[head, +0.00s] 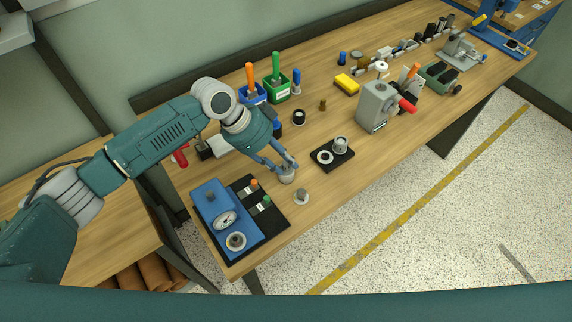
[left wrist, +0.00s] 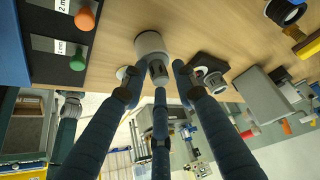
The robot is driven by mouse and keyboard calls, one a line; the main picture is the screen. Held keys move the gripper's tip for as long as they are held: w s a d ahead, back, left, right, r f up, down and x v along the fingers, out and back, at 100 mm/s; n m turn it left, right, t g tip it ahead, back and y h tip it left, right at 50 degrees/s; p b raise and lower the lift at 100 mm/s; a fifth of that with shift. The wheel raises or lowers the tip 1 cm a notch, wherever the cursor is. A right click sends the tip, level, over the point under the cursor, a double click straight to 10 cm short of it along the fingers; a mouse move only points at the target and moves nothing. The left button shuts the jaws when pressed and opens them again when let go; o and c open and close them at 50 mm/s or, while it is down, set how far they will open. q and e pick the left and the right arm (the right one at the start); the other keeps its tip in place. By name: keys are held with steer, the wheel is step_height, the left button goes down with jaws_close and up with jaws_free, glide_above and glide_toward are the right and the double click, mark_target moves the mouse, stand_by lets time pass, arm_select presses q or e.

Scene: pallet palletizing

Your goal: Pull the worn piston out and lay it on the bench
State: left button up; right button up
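A grey metal cylinder (head: 287,176) stands on the bench (head: 335,195) below my left gripper (head: 284,164). In the left wrist view the same cylinder (left wrist: 150,44) has a narrower grey piece (left wrist: 159,72) at its near end, which looks like the piston. The fingers of my left gripper (left wrist: 160,82) are spread around that piece, with small gaps at the sides. How far the piece sits in the cylinder is unclear. A small grey part (head: 302,194) on a pale disc stands nearer the bench's front edge. My right gripper is not in view.
A black plate (head: 345,162) with a white ring and grey cylinder lies to the right. A blue gauge box (head: 208,199) and a dark tray with coloured knobs lie to the left. A grey machine (head: 372,108) stands farther right. The bench between is mostly clear.

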arm_select(q)
jaws_close()
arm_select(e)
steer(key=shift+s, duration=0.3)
arm_select(q)
steer(key=shift+w+r, duration=0.1)
steer(key=shift+r, duration=0.1)
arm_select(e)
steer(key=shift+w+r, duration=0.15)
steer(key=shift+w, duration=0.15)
arm_select(q)
steer(key=shift+r+p, duration=3.45)
steer(key=shift+r, duration=0.2)
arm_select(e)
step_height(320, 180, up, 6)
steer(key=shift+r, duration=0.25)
